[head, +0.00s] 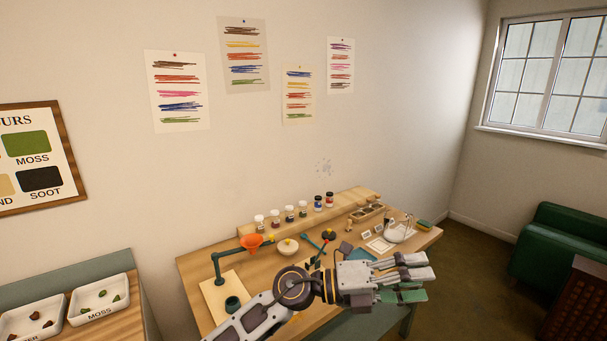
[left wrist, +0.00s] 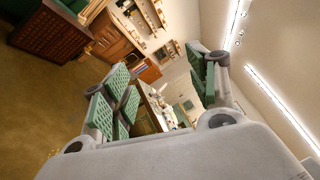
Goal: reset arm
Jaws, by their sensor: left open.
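My left gripper (head: 412,279) reaches in from the bottom of the head view over the front right part of the wooden pigment table (head: 205,262). Its jaws point right and are open, with green pads and nothing between them. In the left wrist view the open fingers (left wrist: 160,95) frame the room, which appears tilted. The arm hides part of the table's front. My right gripper does not show.
An orange funnel (head: 251,241) on a stand, a pale bowl (head: 288,247) and several small jars stand along the table's back. White trays (head: 101,299) lie on a left table. A green armchair (head: 548,245) stands right.

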